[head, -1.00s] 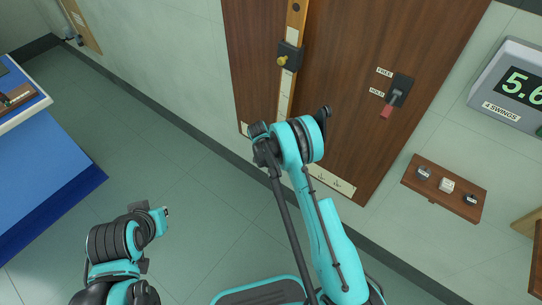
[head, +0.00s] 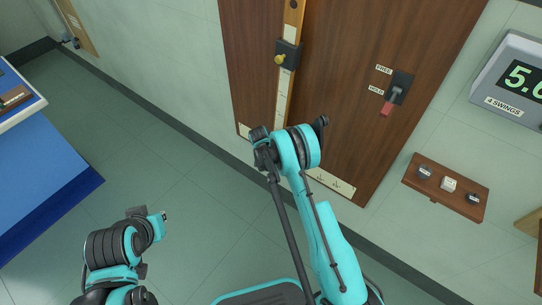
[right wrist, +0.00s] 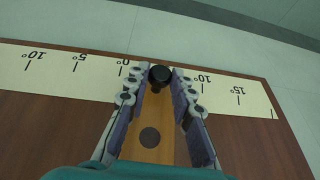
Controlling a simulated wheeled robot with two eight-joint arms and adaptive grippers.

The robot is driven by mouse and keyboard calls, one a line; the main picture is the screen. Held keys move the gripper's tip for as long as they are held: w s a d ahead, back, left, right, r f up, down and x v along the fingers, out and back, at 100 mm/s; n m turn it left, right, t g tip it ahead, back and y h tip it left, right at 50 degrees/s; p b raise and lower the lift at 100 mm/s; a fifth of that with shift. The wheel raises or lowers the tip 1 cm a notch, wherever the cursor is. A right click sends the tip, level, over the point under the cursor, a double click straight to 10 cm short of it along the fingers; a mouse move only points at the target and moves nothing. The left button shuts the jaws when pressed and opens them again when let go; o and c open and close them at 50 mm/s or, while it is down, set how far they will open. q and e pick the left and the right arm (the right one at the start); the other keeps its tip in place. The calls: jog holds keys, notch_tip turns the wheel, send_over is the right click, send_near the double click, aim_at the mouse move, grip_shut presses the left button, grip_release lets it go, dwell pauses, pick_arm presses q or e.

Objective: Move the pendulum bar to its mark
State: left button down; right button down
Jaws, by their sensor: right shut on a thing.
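The pendulum bar (head: 293,18) is a light wooden strip on the brown wooden board. It carries a black clamp (head: 288,55) with a yellow knob. Its lower end is hidden behind my right arm in the head view. In the right wrist view my right gripper (right wrist: 158,76) is shut around the bar (right wrist: 152,152), a finger on each side. A black round knob (right wrist: 160,74) shows at the bar's end, over the pale degree scale (right wrist: 60,70). The bar sits between the 0° label and the right-hand 10° label. My left gripper (head: 163,216) is low at left, away from the board; its jaws are unclear.
A FREE/HOLD switch (head: 398,90) with a red handle is on the board. To the right are a small wooden shelf (head: 447,187) with several knobs and a grey display (head: 515,85) labelled 4 SWINGS. A blue bench (head: 40,160) stands at left; the floor between is clear.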

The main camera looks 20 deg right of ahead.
jog(key=shift+g+h, duration=0.3)
jog(key=s+d, duration=0.1)
jog(key=s, duration=0.1)
jog(key=s+d, duration=0.2)
jog(key=shift+s+d+f, duration=0.1)
jog(key=shift+s+d, duration=0.2)
jog(key=shift+s, duration=0.05)
jog(key=c, duration=1.3)
grip_release()
jog(key=v, duration=1.2)
